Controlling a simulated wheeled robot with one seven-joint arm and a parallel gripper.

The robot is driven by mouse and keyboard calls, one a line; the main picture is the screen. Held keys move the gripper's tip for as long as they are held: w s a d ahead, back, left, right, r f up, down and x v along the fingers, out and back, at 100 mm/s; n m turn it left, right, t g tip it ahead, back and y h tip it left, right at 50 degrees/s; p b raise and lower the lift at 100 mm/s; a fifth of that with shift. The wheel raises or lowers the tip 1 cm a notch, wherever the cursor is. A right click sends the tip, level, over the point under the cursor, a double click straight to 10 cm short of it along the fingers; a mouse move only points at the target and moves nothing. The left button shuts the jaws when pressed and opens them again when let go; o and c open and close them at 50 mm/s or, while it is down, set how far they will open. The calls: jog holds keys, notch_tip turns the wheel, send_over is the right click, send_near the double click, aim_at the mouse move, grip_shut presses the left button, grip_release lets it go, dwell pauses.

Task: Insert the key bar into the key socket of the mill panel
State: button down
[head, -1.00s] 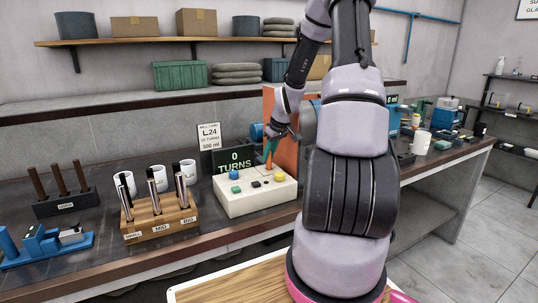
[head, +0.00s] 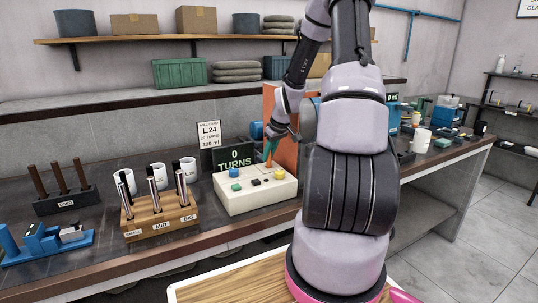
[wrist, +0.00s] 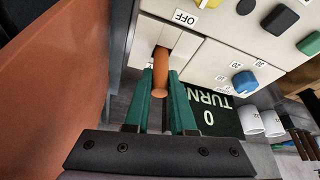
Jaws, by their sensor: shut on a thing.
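My gripper (wrist: 161,88), with teal fingers, is shut on the orange key bar (wrist: 160,72) in the wrist view. In the head view my gripper (head: 268,153) is low over the back right of the cream mill panel (head: 250,204). Only a little of the orange bar shows there. The panel also carries blue, yellow, green and dark knobs or buttons.
An orange upright panel (wrist: 50,75) stands close beside my gripper. The display reading 0 TURNS (head: 236,159) is behind the mill panel. A wooden rack (head: 160,222) of rods and several white mugs stand to the left. My arm hides part of the bench.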

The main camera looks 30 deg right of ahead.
jog(key=shift+f, duration=0.95)
dwell(0.7)
jog(key=c, duration=0.7)
grip_release()
jog(key=v, duration=1.1)
jog(key=s+a+r+m+h, duration=0.1)
jog(key=s+a+r+m, duration=0.1)
jog(key=s+a+r, duration=0.4)
jog(key=s+a+r+m+h, duration=0.1)
jog(key=s+a+r+m, duration=0.15)
jog(key=a+r, duration=0.4)
jog(key=s+a+r+m+t+y, duration=0.1)
jog(key=s+r, duration=0.2)
jog(key=s, duration=0.1)
jog(key=s+a+r+m+y, duration=0.1)
jog(key=s+a+r, duration=0.1)
jog(key=s, duration=0.3)
jog(key=s+a+r+m+t, duration=0.1)
jog(key=s+r, duration=0.3)
jog(key=s, duration=0.1)
jog(key=shift+s+a+r+t+y, duration=0.2)
jog(key=shift+r+t+y, duration=0.1)
jog(key=shift+y, duration=0.1)
